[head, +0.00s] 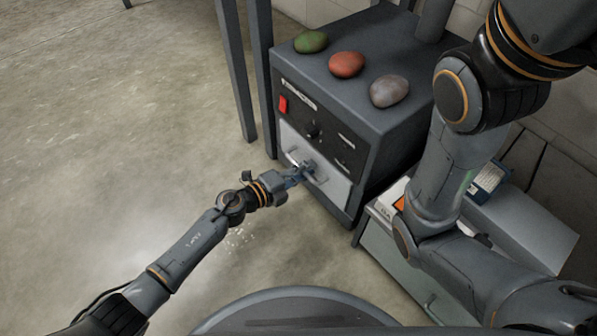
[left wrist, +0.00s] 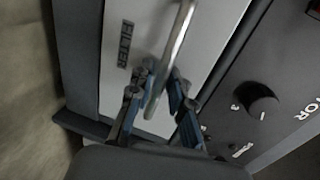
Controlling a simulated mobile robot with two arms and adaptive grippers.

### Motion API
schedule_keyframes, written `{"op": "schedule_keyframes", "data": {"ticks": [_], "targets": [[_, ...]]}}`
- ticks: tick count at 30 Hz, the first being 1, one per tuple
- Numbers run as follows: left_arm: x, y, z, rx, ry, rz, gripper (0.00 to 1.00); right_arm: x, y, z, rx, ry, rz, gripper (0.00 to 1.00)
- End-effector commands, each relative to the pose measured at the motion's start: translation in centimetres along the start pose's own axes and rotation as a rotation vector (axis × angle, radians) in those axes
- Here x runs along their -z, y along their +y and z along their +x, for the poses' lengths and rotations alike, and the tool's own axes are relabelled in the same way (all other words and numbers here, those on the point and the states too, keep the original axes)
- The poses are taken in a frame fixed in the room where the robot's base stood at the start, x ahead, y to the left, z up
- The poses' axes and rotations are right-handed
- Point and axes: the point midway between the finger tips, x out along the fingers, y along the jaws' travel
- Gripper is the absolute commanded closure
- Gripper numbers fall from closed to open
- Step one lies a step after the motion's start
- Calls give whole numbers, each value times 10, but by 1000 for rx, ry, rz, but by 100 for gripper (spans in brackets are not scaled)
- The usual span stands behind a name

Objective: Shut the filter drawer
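The filter drawer (head: 333,187) is the pale front low on the dark grey cabinet (head: 375,123). In the left wrist view its pale face (left wrist: 210,22) carries the label FILTER and a metal bar handle (left wrist: 178,38). I cannot tell how far the drawer stands out from the cabinet. My left gripper (head: 309,168) is at the handle. In the left wrist view its blue-padded fingers (left wrist: 163,80) are drawn in on both sides of the bar and appear to hold it. My right gripper is out of view; only its arm shows at the right.
Green (head: 311,41), red (head: 346,64) and grey (head: 389,91) stones lie on the cabinet top. The cabinet face has a red switch (head: 283,104) and a knob (head: 312,130). A low grey unit (head: 393,262) stands right of it, partly behind my right arm. The floor at left is clear.

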Motion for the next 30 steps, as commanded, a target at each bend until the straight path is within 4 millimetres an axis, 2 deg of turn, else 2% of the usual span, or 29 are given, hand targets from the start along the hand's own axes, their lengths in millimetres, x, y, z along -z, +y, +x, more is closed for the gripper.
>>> {"op": "schedule_keyframes", "data": {"ticks": [5, 12, 18, 24, 30], "targets": [[-1, 2, -19, -3, -1, 2, 81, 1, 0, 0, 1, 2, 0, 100], [0, 2, -71, -4, -1, 0, 81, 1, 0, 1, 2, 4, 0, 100], [0, 1, -105, -2, -2, 0, 81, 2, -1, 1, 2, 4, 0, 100], [0, 1, -119, -1, -1, 0, 81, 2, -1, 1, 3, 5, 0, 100], [0, 0, -119, -1, -1, 0, 81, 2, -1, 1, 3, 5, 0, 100]]}}
